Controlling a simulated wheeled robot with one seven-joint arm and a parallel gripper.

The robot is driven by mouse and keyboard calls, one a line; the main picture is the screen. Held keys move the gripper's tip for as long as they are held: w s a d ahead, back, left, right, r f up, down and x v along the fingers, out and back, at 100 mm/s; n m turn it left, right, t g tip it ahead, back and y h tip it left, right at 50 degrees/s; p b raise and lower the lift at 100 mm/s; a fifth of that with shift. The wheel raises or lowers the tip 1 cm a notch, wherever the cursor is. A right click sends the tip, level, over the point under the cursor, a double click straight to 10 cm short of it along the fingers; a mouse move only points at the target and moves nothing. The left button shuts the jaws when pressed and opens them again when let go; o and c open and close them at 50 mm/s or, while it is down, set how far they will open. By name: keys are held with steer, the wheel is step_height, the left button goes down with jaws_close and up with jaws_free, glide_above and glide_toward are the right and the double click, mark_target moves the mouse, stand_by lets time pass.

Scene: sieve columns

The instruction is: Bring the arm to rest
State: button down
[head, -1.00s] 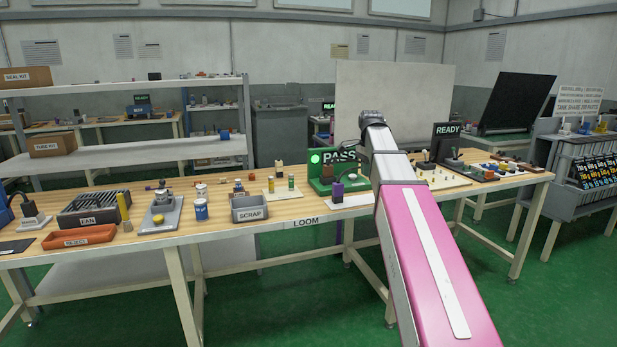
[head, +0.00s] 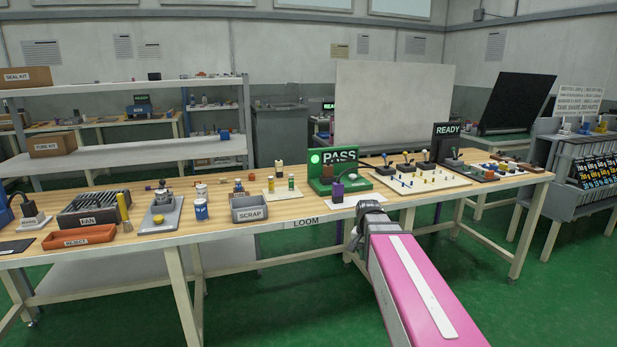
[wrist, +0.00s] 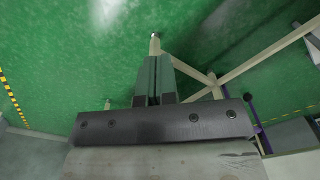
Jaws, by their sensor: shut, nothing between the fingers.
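My arm shows in the head view as a pink and white link rising from the bottom right. Its dark grey end joint is just in front of the table's front edge. My gripper (wrist: 154,92) is in the wrist view, its two grey-green fingers side by side and shut, with nothing between them. Green floor and pale table legs show beyond the fingertips. In the head view the gripper itself is hidden behind the arm.
The long wooden workbench (head: 270,225) lies ahead, bearing a grey SCRAP bin (head: 249,214), an orange REJECT tray (head: 79,238), a green PASS tester (head: 326,186) and a pegboard (head: 423,184). A grey rack (head: 568,160) stands at the right. Green floor is open in front.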

steer(key=s+f+n, duration=0.5)
steer(key=s+f, duration=0.6)
steer(key=shift+s+a+f, duration=0.15)
steer(key=shift+a+f, duration=0.15)
steer(key=shift+f, duration=0.05)
